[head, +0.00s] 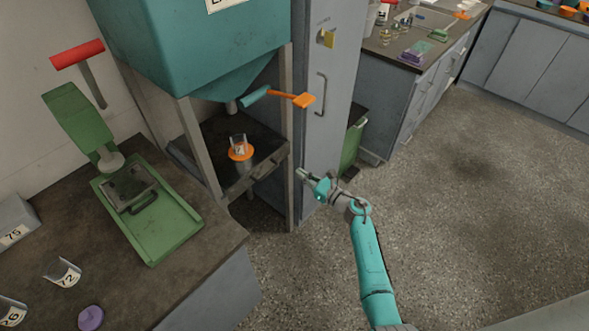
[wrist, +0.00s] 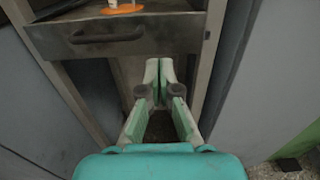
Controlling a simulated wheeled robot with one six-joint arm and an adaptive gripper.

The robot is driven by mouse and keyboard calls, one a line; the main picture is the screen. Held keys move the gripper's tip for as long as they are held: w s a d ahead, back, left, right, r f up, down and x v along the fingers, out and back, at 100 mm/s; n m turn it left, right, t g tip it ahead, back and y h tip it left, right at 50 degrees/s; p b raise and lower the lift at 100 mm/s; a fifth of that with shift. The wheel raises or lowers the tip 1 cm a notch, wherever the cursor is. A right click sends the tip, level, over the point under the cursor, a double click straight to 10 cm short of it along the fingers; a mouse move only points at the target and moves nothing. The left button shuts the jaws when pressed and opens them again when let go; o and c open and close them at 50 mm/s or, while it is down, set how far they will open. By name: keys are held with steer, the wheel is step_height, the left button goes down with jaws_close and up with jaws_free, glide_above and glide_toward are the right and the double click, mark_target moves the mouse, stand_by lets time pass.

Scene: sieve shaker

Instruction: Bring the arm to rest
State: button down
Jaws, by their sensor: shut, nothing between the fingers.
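My gripper (head: 303,175) is in front of the dark shelf under the teal hopper, beside the grey cabinet. In the wrist view its fingertips (wrist: 159,72) are together with nothing between them. It touches nothing that I can see. My teal arm reaches up to it from the bottom of the head view.
The shelf (head: 262,165) holds a clear labelled cup (head: 238,144) on an orange disc (head: 240,155). A teal hopper (head: 200,45) with an orange-tipped lever (head: 303,99) hangs above. A grey cabinet (head: 318,130) stands close by. Open floor (head: 470,210) lies to the right.

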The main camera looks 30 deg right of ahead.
steer(key=shift+v, duration=2.25)
